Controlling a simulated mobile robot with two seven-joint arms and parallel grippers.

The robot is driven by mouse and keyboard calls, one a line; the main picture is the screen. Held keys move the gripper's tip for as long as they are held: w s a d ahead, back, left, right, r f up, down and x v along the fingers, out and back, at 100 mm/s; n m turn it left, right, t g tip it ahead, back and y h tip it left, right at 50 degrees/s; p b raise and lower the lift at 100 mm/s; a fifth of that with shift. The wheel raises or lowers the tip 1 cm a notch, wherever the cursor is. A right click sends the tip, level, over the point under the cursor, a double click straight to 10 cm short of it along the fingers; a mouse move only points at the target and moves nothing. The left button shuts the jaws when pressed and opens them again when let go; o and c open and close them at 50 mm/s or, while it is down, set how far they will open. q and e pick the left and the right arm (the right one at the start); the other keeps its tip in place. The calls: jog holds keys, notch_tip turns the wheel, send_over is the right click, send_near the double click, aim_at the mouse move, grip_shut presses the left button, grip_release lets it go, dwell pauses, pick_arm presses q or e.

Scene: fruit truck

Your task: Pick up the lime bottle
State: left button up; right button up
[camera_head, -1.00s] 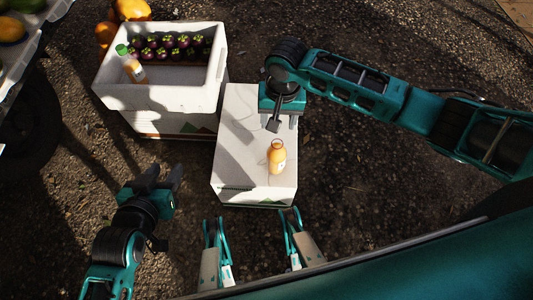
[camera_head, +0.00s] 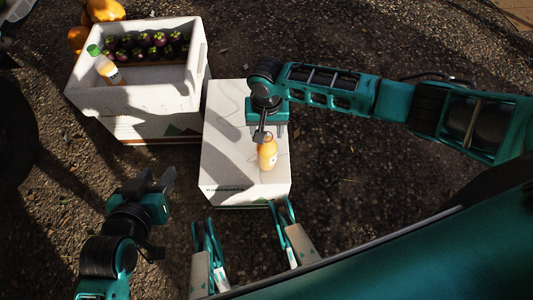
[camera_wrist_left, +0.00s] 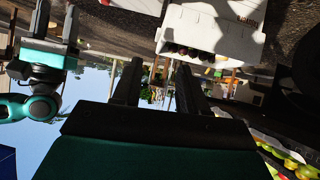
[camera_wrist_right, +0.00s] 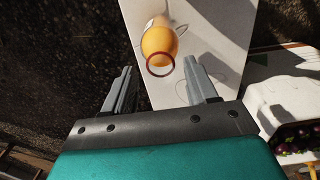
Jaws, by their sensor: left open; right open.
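An orange bottle (camera_head: 267,155) with an open-looking, ringed mouth stands on a white box. A second bottle (camera_head: 105,68), pale with a green cap, leans inside the white crate. I cannot tell which is the lime bottle. My right gripper (camera_head: 265,130) is open and empty above the box, close to the orange bottle. In the right wrist view the orange bottle (camera_wrist_right: 159,40) shows just beyond and between the open fingers (camera_wrist_right: 156,78), apart from them. My left gripper (camera_head: 157,180) is open and empty, low at the left, away from both bottles.
The white box (camera_head: 222,160) has free room on top. The white crate (camera_head: 145,95) to its left holds several dark purple fruits (camera_head: 145,45). Orange fruits (camera_head: 103,12) lie behind the crate. Dark gravel ground (camera_head: 350,180) is clear on the right.

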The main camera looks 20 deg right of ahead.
aim_at(267, 149)
notch_tip(267, 149, down, 2)
jog(key=shift+f+b, duration=0.2)
jog(key=shift+b, duration=0.15)
jog(key=shift+r, duration=0.1)
grip_shut()
dwell(1.0)
